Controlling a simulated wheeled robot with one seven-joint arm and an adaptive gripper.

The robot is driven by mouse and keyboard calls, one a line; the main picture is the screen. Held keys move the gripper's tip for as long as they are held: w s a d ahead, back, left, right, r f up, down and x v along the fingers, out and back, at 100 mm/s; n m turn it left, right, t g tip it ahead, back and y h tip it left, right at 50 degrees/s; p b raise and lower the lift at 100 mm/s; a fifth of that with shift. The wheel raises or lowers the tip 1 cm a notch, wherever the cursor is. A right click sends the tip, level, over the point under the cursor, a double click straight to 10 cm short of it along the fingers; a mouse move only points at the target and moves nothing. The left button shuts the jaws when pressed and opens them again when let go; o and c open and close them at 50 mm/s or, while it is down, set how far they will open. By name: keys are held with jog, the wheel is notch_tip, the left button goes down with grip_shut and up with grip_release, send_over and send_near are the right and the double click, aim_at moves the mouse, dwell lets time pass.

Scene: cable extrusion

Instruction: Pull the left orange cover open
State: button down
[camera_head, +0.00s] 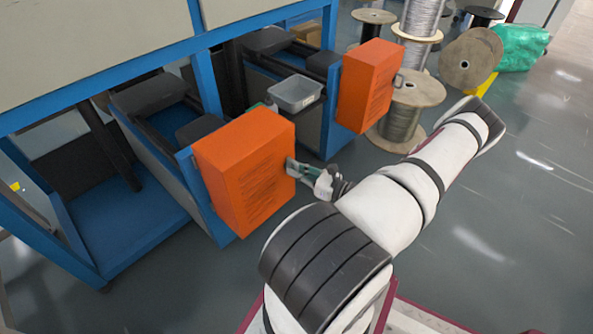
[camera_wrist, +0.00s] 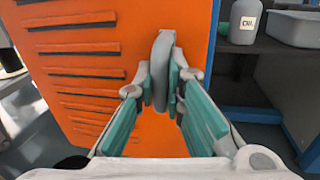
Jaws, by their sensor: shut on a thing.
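The left orange cover (camera_head: 247,175) is a boxy slotted cover on the blue machine frame, left of my arm in the head view. It fills much of the wrist view (camera_wrist: 90,70), with dark slots on its face. A grey handle (camera_wrist: 162,65) stands out from its right part. My gripper (camera_wrist: 168,90) is shut on this handle, with a green-lined finger on each side of it. In the head view my gripper (camera_head: 297,168) is at the cover's right edge. Whether the cover is partly open is hard to tell.
A second orange cover (camera_head: 370,87) stands to the right. A grey bin (camera_head: 294,94) is on the machine between the covers. Cable spools (camera_head: 405,105) stand behind my arm. A bottle (camera_wrist: 245,20) shows at the wrist view's top right. The floor at right is clear.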

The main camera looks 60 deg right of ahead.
jog(key=m+t, duration=0.1)
jog(key=m, duration=0.3)
jog(key=shift+d+r+m, duration=0.1)
jog(key=shift+r+m, duration=0.05)
jog(key=shift+m, duration=0.15)
jog(key=m+h, duration=0.1)
jog(key=m, duration=0.3)
jog(key=shift+t, duration=0.3)
jog(key=m, duration=0.2)
jog(key=m+h, duration=0.1)
jog(key=m, duration=0.2)
jog(key=shift+d+h, duration=0.1)
jog(key=shift+h, duration=0.2)
jog(key=shift+s+d+m+h, duration=0.1)
jog(key=shift+m+h, duration=0.6)
jog(key=shift+m, duration=1.8)
jog(key=shift+s+m, duration=0.1)
jog(key=shift+m, duration=0.2)
